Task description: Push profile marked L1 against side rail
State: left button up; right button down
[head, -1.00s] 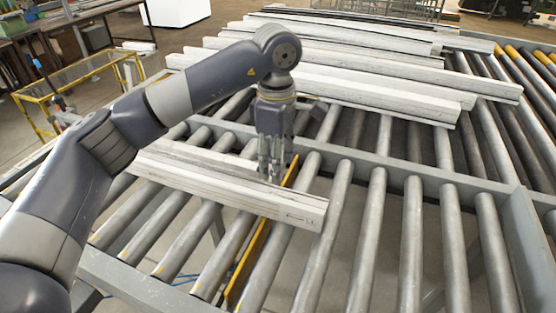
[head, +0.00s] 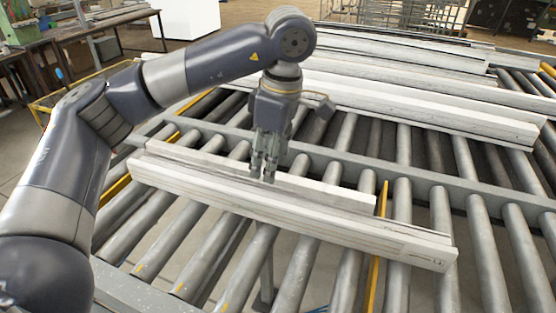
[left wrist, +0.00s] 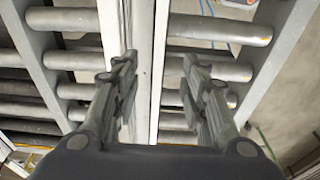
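A long pale profile (head: 330,219) lies across the rollers in the head view. A small dark mark shows near its right end, too small to read. A shorter pale profile (head: 325,189) lies right behind it. The grey side rail (head: 345,160) runs behind both, with bare rollers between. My left gripper (head: 264,178) points down at the profiles, its fingertips at the rear edge of the long one. In the left wrist view its fingers (left wrist: 160,62) stand apart, with pale profile edges (left wrist: 143,70) running between them. Contact cannot be told. My right gripper is not in view.
Several more pale profiles (head: 420,97) lie stacked beyond the rail. A yellow strip (head: 377,250) stands between rollers at the right, crossing under the profiles' line. Bare rollers (head: 205,255) are free in front. A workbench (head: 100,30) stands at the back left.

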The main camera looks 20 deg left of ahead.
aim_at(265, 200)
pick_arm(q)
jog(key=f, duration=0.3)
jog(key=f+p, duration=0.1)
jog(key=f, duration=0.2)
jog(key=a+f+p, duration=0.1)
jog(key=f, duration=0.2)
jog(key=shift+s+f, duration=0.1)
jog(key=shift+f, duration=0.1)
jog(key=shift+f+p, duration=0.35)
jog(key=shift+f, duration=0.2)
jog(key=shift+c, duration=0.8)
grip_shut()
jog(key=shift+o, duration=0.8)
grip_release()
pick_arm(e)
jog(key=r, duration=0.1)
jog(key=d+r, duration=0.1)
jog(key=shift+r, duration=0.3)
